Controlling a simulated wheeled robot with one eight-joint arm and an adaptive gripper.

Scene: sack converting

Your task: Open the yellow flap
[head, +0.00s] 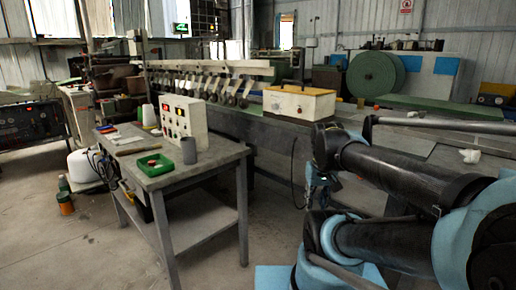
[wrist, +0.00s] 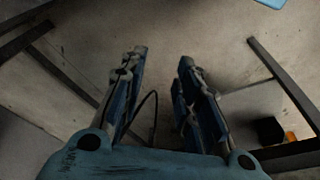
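A box with a yellow lid (head: 299,91), which looks like the yellow flap, stands on the long grey machine table in the head view. The lid lies flat over the pale box body and looks closed. A dark knob or handle shows on the box's front. My gripper (wrist: 162,57) is open and empty in the wrist view, its fingers apart over bare floor. In the head view my gripper is partly visible below my arm, low beside the machine table and well away from the box. The flap is not in the wrist view.
A small grey table (head: 210,158) stands at left with a control box (head: 184,121), green tray (head: 152,165) and grey cup (head: 189,151). A green roll (head: 374,74) stands behind. A white crumpled piece (head: 470,156) lies at right. Dark metal legs flank my gripper in the wrist view.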

